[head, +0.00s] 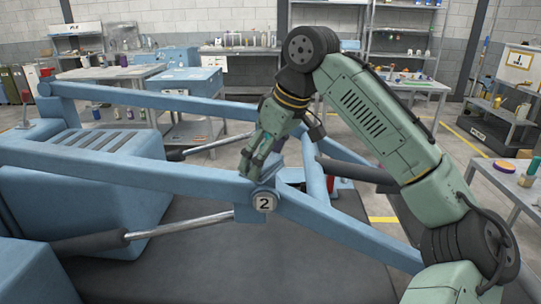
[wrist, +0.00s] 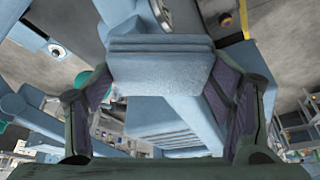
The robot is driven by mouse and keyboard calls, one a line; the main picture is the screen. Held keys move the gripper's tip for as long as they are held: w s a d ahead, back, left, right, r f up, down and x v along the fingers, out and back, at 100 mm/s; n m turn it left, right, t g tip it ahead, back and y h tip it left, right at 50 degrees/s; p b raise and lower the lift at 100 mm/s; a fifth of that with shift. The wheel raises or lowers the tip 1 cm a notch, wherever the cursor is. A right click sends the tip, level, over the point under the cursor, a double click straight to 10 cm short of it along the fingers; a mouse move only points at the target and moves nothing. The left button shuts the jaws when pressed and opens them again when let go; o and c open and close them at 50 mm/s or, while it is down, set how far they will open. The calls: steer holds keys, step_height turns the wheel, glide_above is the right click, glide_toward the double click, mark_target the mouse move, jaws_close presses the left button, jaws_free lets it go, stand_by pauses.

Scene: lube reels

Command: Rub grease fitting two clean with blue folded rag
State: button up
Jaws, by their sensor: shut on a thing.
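A blue folded rag (wrist: 160,65) is held between the two fingers of my gripper (wrist: 162,80) in the wrist view, its layered edge facing the top of the picture. In the head view my gripper (head: 256,160) points down at the joint of the blue frame, just above the round plate marked 2 (head: 264,202). The grease fitting itself cannot be made out; the rag and fingers hide that spot. I cannot tell whether the rag touches it.
Blue beams (head: 120,158) of the machine run across the front, with a silver rod (head: 185,227) below. A dark arm (head: 350,172) lies right of the joint. A side table (head: 510,185) stands at the right; benches and shelves line the back.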

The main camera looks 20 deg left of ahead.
steer(key=shift+s+a, duration=0.1)
steer(key=shift+a, duration=0.35)
steer(key=shift+d, duration=0.15)
steer(key=shift+w+d+p, duration=0.15)
steer(key=shift+d, duration=0.4)
steer(key=shift+w+d+p, duration=0.15)
steer(key=shift+d, duration=0.35)
steer(key=shift+a, duration=0.1)
steer(key=shift+s+a, duration=0.15)
steer(key=shift+a, duration=0.4)
steer(key=shift+s+a, duration=0.15)
steer(key=shift+a, duration=0.4)
steer(key=shift+d, duration=0.2)
steer(key=shift+w+d, duration=0.15)
steer(key=shift+d, duration=0.35)
steer(key=shift+w+d, duration=0.15)
steer(key=shift+d, duration=0.35)
steer(key=shift+a, duration=0.15)
steer(key=shift+s+a, duration=0.15)
steer(key=shift+a, duration=0.3)
